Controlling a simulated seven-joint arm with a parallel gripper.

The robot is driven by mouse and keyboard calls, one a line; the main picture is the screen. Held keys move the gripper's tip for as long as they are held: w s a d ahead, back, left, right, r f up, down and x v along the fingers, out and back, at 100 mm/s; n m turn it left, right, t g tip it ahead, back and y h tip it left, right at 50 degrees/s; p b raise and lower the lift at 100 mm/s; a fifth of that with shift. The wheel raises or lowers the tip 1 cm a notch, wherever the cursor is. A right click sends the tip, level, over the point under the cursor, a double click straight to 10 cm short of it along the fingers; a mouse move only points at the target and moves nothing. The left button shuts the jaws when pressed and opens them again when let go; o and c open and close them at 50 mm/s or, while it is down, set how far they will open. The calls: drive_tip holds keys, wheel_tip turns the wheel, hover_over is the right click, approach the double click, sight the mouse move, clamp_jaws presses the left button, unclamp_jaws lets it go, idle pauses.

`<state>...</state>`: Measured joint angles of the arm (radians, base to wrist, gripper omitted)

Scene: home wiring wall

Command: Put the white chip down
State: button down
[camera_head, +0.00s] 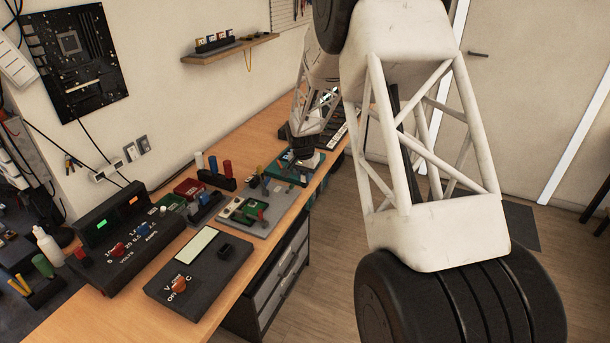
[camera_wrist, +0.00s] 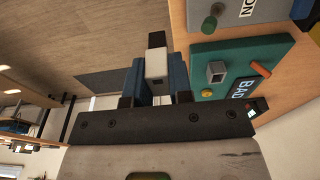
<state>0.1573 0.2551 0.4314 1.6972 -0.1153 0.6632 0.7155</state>
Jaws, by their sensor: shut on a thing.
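The white chip (camera_wrist: 157,64) shows in the wrist view as a small white block with a dark end. My gripper (camera_wrist: 158,84) is shut on it, with one blue finger on each side. In the head view my gripper (camera_head: 303,160) is at the far end of the workbench, low over or beside a teal board; the chip cannot be made out there. In the wrist view the teal board (camera_wrist: 228,62) lies to the right of the chip, apart from it in the picture. It carries a grey square socket, a yellow knob, an orange peg and a "BAD" label.
A grey board (camera_head: 262,217) with a green part is nearer on the wooden bench (camera_head: 105,322). A black multimeter (camera_head: 205,275) and a power supply (camera_head: 125,240) stand at the front. A keyboard is behind my gripper. Open floor lies right of the bench.

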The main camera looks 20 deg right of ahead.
idle(0.5)
drive_tip(key=w+a+n+y, duration=0.1)
drive_tip(key=w+a+n, duration=0.5)
drive_tip(key=w, duration=0.6)
drive_tip(key=w+a+n, duration=0.3)
drive_tip(key=w+a, duration=0.5)
drive_tip(key=w, duration=0.5)
drive_tip(key=a+r+m, duration=0.1)
drive_tip(key=a+r, duration=0.1)
drive_tip(key=a, duration=0.3)
drive_tip(key=a+r+m, duration=0.1)
drive_tip(key=a+r, duration=0.1)
drive_tip(key=a, duration=0.3)
drive_tip(key=a+r+m, duration=0.2)
drive_tip(key=a, duration=0.3)
drive_tip(key=shift+s+a+r, duration=0.15)
drive_tip(key=shift+s+a, duration=0.1)
drive_tip(key=shift+a, duration=0.15)
drive_tip(key=s+a+f+m, duration=0.1)
drive_tip(key=a+f+m, duration=0.1)
drive_tip(key=a, duration=0.3)
drive_tip(key=s+a+f+m+h, duration=0.1)
drive_tip(key=s+a+m, duration=0.1)
drive_tip(key=a, duration=0.4)
drive_tip(key=shift+s+f+m, duration=0.15)
drive_tip(key=shift+f+m, duration=0.25)
drive_tip(key=shift+m, duration=0.1)
drive_tip(key=shift+a, duration=0.1)
drive_tip(key=shift+f, duration=0.1)
drive_tip(key=shift+f, duration=3.05)
